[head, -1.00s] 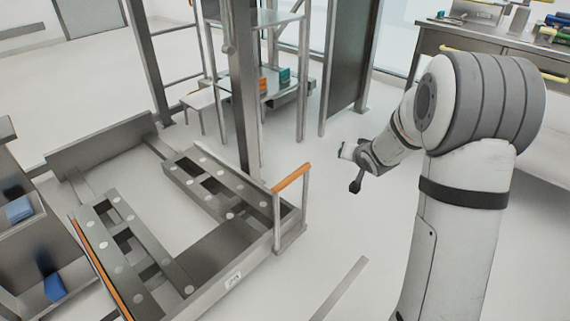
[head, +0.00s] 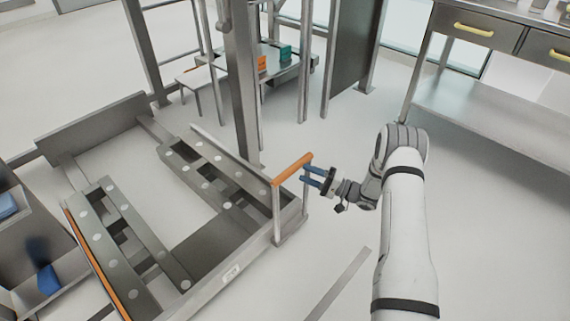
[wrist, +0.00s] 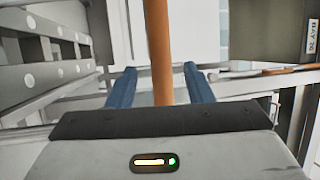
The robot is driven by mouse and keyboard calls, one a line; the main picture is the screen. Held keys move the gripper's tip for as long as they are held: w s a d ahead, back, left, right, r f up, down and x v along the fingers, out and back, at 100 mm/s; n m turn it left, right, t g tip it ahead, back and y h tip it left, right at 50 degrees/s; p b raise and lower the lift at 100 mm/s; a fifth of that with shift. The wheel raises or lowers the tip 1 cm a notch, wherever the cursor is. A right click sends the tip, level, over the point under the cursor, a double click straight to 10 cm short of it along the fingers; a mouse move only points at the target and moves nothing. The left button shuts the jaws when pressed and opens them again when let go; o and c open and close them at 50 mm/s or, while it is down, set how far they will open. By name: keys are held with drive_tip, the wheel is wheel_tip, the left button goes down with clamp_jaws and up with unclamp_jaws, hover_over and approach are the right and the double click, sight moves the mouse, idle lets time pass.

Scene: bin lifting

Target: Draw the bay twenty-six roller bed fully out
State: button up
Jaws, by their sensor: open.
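The roller bed (head: 205,172) is a low grey metal frame with pale round rollers along its rails, at the left and middle of the head view. A small label plate (head: 231,274) is on its front edge. An orange-topped handle (head: 293,168) stands upright on grey posts at its near right corner. My gripper (head: 308,176) is open, its blue fingers at the right end of the handle. In the wrist view the orange bar (wrist: 159,50) runs between the two open fingers (wrist: 157,85). Contact cannot be told. A "BAY 26" label (wrist: 312,38) shows at right.
A grey upright post (head: 241,90) rises just behind the bed. Blue items (head: 48,279) sit in grey bins at the left edge. A steel bench (head: 490,110) with yellow-handled drawers stands at the back right. The floor right of the bed is open, with a flat strip (head: 340,285) on it.

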drive_tip(key=b+x, duration=0.1)
drive_tip(key=x, duration=0.6)
drive_tip(key=shift+a+b, duration=0.3)
drive_tip(key=shift+b, duration=0.05)
drive_tip(key=shift+r, duration=0.1)
drive_tip(key=shift+c, duration=0.4)
clamp_jaws()
